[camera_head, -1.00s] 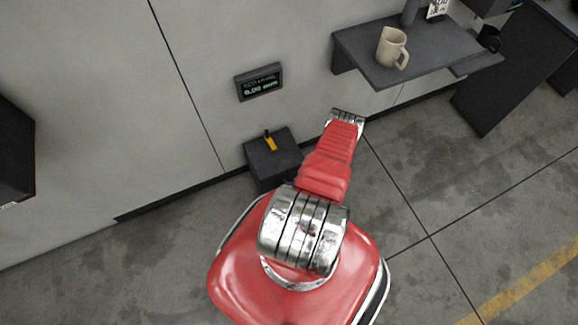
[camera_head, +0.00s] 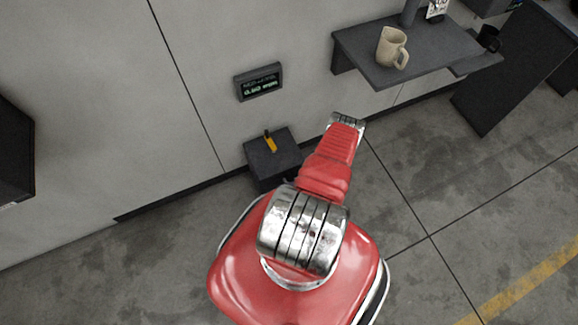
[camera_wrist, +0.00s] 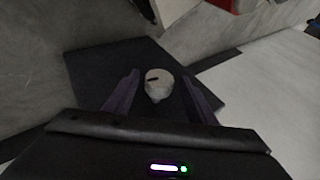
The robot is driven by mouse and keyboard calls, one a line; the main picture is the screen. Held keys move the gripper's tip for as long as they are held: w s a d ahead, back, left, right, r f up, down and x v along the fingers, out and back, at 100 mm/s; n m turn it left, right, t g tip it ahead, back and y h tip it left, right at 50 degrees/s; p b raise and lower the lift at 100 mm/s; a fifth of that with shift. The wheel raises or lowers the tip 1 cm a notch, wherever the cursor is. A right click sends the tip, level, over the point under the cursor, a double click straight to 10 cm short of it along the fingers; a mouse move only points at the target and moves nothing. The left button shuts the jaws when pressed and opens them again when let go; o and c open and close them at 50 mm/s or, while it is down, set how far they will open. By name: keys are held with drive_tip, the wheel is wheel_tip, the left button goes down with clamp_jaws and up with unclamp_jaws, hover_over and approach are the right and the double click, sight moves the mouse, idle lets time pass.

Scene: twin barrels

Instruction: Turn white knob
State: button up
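The white knob (camera_wrist: 158,84), round with a short dark mark on its top, shows in the wrist view on a dark flat surface (camera_wrist: 95,60). My gripper (camera_wrist: 160,78) is open, with its two dark fingers to the left and right of the knob. A gap shows between each finger and the knob; how deep the fingers reach beside it I cannot tell. In the head view my red arm hides the gripper, and the knob does not show there.
A dark box (camera_head: 283,165) with a yellow lever (camera_head: 270,143) stands by the wall. A small display (camera_head: 259,82) is on the wall above it. A shelf (camera_head: 440,50) with a beige mug (camera_head: 391,48) is at upper right. The floor at right is clear.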

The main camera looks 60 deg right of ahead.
drive_tip(key=shift+s+d, duration=0.1)
drive_tip(key=v, duration=1.3)
drive_tip(key=shift+r, duration=0.3)
drive_tip(key=shift+s, duration=0.15)
